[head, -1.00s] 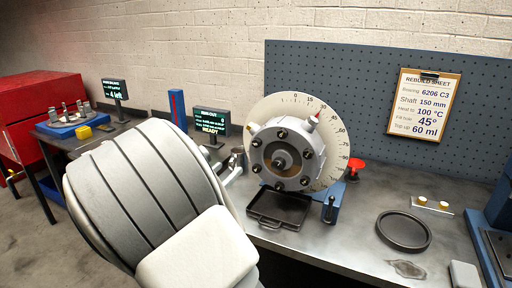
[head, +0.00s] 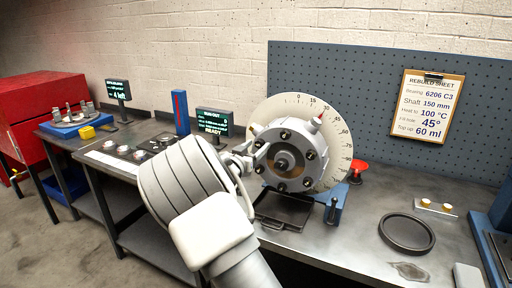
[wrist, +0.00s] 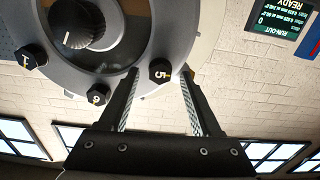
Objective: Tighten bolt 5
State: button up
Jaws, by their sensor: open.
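The rotor (head: 270,145) is a grey round housing with several dark bolts around a central shaft, mounted in front of a white degree dial (head: 335,140). In the wrist view, bolt 5 (wrist: 160,70) is a black hex head marked with a yellow 5 on the rim of the grey housing (wrist: 135,40). My gripper (wrist: 161,80) is open, with its fingertips on either side of bolt 5 and gaps visible on both sides. In the head view my gripper (head: 243,158) is at the rotor's left side, partly hidden by my wrist.
Bolt 6 (wrist: 97,95) and another bolt (wrist: 31,57) are nearby on the housing. A black tray (head: 282,212) lies below the rotor. The run-out display (head: 213,122) stands behind left. A black ring (head: 406,233) lies on the bench at right.

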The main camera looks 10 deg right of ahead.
jog(key=shift+w, duration=0.1)
grip_shut()
dwell(0.3)
